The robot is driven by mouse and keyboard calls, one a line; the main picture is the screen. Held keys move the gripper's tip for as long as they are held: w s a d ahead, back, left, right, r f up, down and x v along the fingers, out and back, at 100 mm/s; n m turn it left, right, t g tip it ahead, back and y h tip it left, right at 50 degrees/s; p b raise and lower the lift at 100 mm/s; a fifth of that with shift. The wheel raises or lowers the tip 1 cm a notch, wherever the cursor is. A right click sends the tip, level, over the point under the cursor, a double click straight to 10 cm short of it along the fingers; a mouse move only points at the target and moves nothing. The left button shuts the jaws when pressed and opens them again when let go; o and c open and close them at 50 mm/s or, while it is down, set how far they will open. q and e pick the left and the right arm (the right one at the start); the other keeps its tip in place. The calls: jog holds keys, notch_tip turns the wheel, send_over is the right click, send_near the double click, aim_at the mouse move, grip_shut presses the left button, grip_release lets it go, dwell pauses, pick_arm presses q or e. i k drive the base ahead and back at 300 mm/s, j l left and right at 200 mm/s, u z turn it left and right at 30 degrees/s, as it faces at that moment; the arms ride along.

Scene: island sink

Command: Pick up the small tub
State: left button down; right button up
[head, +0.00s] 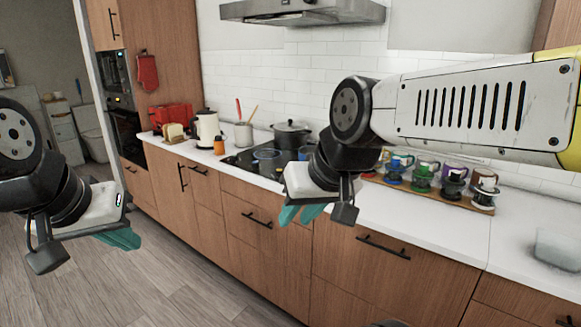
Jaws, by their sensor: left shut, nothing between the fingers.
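A small clear, see-through tub (558,250) stands on the white countertop at the far right of the head view. It is pale and blurred against the counter, and its right side is cut off by the picture edge. My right gripper (298,214), with teal fingers, hangs in front of the counter's edge, well to the left of the tub. Its fingers point down, and the gap between them is not clear. My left gripper (118,239) is at the left, over the floor and far from the tub. It is shut and empty.
Several coloured mugs (422,177) stand on a wooden rack (425,194) along the wall. A kettle (207,129) stands further left. The countertop (420,228) before the tub is clear.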

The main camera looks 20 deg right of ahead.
aim_at(562, 251)
jog(key=i+l+z, duration=0.1)
jog(key=z, duration=0.35)
jog(key=i+z, duration=0.25)
jog(key=z, duration=0.15)
jog(key=i+j+z, duration=0.1)
jog(key=z, duration=0.35)
jog(key=i+j+z, duration=0.15)
jog(key=z, duration=0.3)
jog(key=i+z, duration=0.3)
jog(key=i+j+z, duration=0.2)
jog(key=i+z, duration=0.15)
jog(key=i, duration=0.05)
